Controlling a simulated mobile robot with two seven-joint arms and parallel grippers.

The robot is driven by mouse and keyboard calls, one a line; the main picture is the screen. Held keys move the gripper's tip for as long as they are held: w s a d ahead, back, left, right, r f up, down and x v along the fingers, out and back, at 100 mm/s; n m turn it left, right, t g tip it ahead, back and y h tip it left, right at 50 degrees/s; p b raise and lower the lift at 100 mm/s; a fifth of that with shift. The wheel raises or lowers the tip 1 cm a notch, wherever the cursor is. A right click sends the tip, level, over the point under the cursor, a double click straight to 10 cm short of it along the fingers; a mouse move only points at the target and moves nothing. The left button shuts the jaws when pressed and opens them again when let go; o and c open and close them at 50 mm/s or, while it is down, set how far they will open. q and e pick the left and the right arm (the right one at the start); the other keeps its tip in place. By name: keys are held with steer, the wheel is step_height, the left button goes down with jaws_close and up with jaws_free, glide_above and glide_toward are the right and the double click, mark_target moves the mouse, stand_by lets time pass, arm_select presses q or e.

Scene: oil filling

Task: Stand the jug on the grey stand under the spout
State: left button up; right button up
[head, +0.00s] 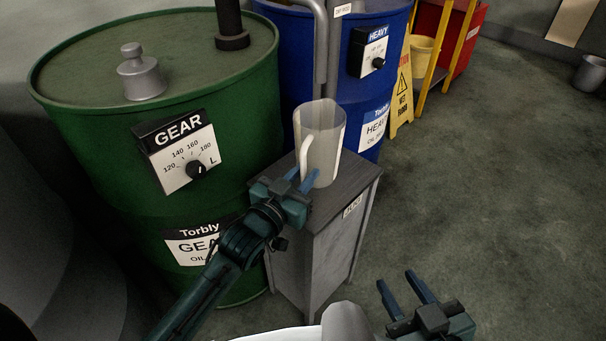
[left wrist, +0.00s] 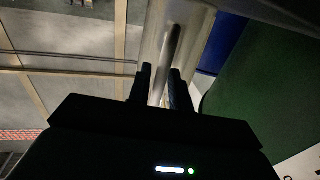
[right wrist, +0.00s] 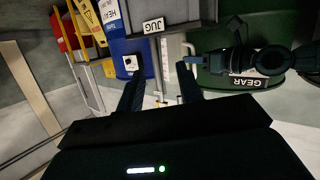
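The jug (head: 325,135) is tall and translucent with a pale handle. It stands upright on top of a grey stand (head: 318,262) with a JUG label. My left gripper (head: 308,176) is at the lower part of the handle, with one finger on each side. In the left wrist view the fingers are drawn in with the jug's handle (left wrist: 171,48) between them; any small gap is hard to see. My right gripper (head: 407,286) is open and empty, low at the right.
A green GEAR drum (head: 90,170) stands at the left and a blue HEAVY drum (head: 292,55) behind the jug. A grey pipe (head: 320,60) runs down close behind the jug. A yellow wet-floor sign (head: 402,95) and a red cabinet (head: 465,40) are further back.

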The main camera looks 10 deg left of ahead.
arm_select(q)
steer(key=shift+o, duration=1.2)
steer(key=shift+r, duration=0.2)
steer(key=s+a+g+y+p, duration=0.1)
steer(key=s+a, duration=0.2)
steer(key=s, duration=0.7)
steer(key=s+a+f+g+y+p, duration=0.1)
steer(key=s+a+g, duration=0.1)
steer(key=s, duration=0.9)
steer(key=shift+s+a+f+y, duration=0.2)
steer(key=shift+s+a+y, duration=0.1)
steer(key=shift+a, duration=0.35)
